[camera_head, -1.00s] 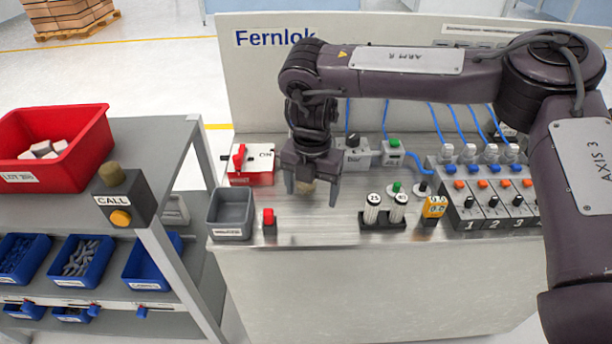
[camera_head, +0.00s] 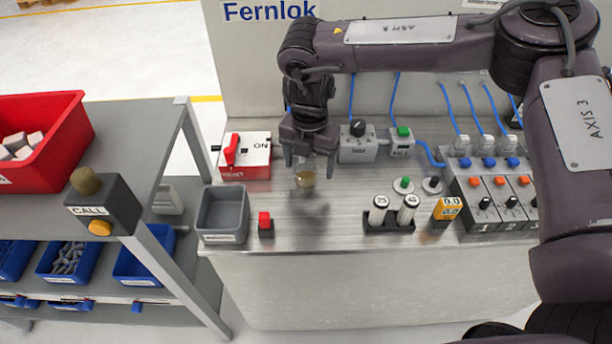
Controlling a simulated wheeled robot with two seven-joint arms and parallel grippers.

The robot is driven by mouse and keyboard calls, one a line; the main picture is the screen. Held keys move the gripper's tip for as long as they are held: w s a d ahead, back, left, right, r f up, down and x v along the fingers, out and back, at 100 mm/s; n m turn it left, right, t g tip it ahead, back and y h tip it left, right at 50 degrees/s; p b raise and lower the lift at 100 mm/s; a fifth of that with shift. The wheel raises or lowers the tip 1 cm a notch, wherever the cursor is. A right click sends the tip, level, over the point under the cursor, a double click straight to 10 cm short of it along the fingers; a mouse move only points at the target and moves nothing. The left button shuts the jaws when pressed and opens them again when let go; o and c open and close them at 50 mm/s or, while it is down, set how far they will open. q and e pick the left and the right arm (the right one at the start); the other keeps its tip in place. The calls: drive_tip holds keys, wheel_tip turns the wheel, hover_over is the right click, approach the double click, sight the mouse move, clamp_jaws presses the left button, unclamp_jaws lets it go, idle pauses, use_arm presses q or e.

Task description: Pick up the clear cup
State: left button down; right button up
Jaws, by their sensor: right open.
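The clear cup (camera_head: 306,179) is small and see-through, with something brownish in it. It shows just below and between the fingers of my right gripper (camera_head: 310,170), which hangs pointing down over the steel bench top (camera_head: 345,215). The right gripper is open, with a finger to each side of the cup's upper part. I cannot tell whether either finger touches the cup. My left gripper is not in view.
A red switch box (camera_head: 246,155) is behind left. A rack with two white vials (camera_head: 390,221) stands right. A shelf (camera_head: 150,127) is at far left.

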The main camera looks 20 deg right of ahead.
sight(306, 176)
drive_tip(key=shift+a+f+p, duration=0.2)
drive_tip(key=shift+f+p, duration=0.05)
drive_tip(key=shift+f, duration=0.9)
drive_tip(key=shift+a+f+p, duration=0.15)
drive_tip(key=shift+f+p, duration=0.05)
drive_tip(key=shift+f, duration=0.95)
drive_tip(key=c, duration=1)
drive_tip(key=shift+r, duration=0.2)
